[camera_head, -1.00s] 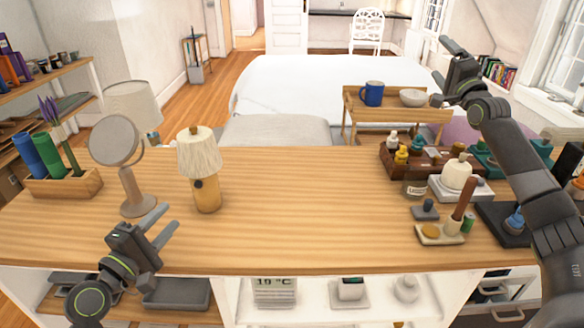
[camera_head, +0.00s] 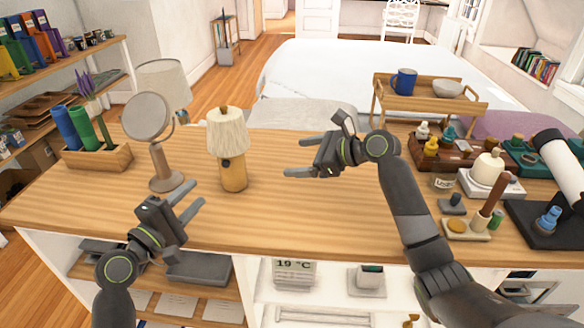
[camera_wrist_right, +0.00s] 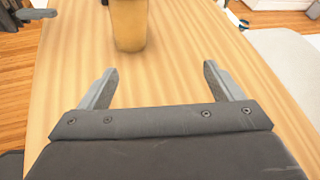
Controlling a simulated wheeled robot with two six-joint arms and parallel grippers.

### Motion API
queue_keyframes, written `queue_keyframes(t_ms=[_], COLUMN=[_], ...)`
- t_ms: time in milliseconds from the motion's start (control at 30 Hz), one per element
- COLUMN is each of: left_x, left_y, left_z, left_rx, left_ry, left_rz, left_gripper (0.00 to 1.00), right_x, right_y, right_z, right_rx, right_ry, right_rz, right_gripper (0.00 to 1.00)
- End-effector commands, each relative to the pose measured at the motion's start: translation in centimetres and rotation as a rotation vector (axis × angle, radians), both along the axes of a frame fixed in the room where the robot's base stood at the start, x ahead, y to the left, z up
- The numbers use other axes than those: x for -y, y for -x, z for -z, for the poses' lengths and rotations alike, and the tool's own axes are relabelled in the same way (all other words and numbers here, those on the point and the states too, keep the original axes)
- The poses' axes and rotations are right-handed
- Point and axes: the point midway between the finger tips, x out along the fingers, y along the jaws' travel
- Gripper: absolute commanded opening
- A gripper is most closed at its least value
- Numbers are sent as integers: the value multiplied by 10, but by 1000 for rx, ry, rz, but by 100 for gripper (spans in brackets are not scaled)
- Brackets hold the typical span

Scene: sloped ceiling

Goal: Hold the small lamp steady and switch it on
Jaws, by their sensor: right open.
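The small lamp (camera_head: 233,172) stands upright on the wooden counter, with a pleated cream shade and a wooden base. A small dark switch shows on the front of its base. In the right wrist view the lower part of the lamp base (camera_wrist_right: 128,24) is ahead, beyond the fingertips. My right gripper (camera_head: 293,158) is open and empty to the right of the lamp, its fingers pointing left at it, apart from it. My left gripper (camera_head: 197,198) is open and empty, in front and to the left of the lamp, not touching it.
A round mirror (camera_head: 147,117) on a stand is left of the lamp, near a planter box (camera_head: 97,158). A larger lamp (camera_head: 163,82) is behind. Bottles and a wooden organizer (camera_head: 432,160) crowd the counter's right side. The counter (camera_head: 300,215) is clear in the middle.

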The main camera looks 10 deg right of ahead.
Motion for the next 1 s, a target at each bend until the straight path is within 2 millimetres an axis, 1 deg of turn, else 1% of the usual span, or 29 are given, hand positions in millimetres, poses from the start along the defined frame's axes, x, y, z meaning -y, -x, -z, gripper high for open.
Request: queue_keyframes(t_ms=[33,100,200,267,367,733,1000], left_x=[0,0,0,0,0,0,0], left_y=[0,0,0,0,0,0,0], left_z=[0,0,0,0,0,0,0], left_rx=[0,0,0,0,0,0,0], left_ry=[0,0,0,0,0,0,0], left_rz=[0,0,0,0,0,0,0], left_gripper=[36,36,36,36,36,36,36], right_x=[-12,-23,-32,-36,-45,-103,-139], right_y=[7,15,19,19,14,-18,-40], right_z=[6,10,14,16,20,47,65], right_rx=[-52,-106,-146,-155,-157,-156,-154], right_ry=[-43,-85,-116,-124,-126,-124,-121], right_rz=[-26,-52,-71,-74,-75,-75,-73], right_gripper=[86,86,86,86,86,86,86])
